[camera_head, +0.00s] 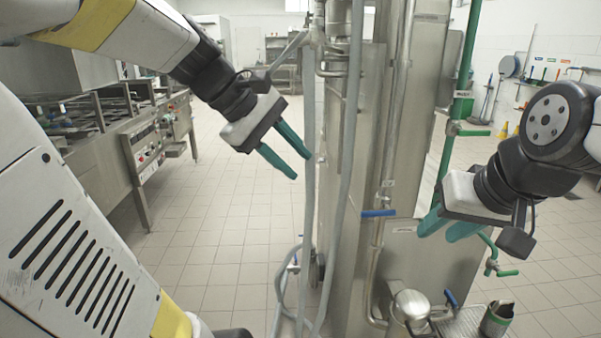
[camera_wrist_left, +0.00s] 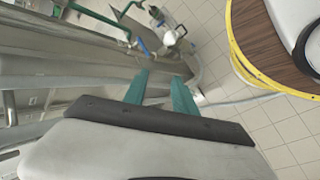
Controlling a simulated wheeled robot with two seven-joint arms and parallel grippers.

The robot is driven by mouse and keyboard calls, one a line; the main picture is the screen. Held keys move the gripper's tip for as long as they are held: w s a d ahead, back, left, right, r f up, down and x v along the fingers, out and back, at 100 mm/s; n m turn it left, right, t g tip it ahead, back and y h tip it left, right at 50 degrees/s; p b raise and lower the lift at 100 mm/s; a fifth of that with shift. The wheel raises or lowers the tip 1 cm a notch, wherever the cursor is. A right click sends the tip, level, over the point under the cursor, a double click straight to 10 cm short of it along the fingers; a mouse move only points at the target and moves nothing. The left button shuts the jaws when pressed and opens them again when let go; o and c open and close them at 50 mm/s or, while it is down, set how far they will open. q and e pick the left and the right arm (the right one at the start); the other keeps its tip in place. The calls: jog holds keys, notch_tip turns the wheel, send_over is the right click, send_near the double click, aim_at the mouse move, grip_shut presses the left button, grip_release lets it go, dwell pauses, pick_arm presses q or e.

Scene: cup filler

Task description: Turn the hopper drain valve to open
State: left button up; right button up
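A valve with a blue lever handle (camera_head: 378,213) sits on the pipework of the steel machine, the lever lying level. A second blue handle (camera_head: 450,298) is lower, near a round steel vessel (camera_head: 411,304). I cannot tell which is the hopper drain valve. My left gripper (camera_head: 302,166) is empty, its green fingers apart, up and left of the first blue handle and clear of it. Its fingers also show apart in the left wrist view (camera_wrist_left: 160,77), with a blue handle (camera_wrist_left: 143,47) beyond them. My right gripper (camera_head: 437,235) is right of the first handle, fingers apart and empty.
Grey hoses (camera_head: 339,190) hang close to the right of my left gripper. A green pipe (camera_head: 463,108) with green handles runs beside my right gripper. A steel cup (camera_head: 496,318) stands at the lower right. Tiled floor (camera_head: 225,220) is clear at the left.

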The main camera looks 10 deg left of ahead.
pick_arm(q)
jog(key=shift+s+a+f+m+y, duration=0.15)
jog(key=shift+s+f+m+y, duration=0.55)
jog(key=shift+s+f+m, duration=0.6)
jog(key=shift+w+r, duration=0.15)
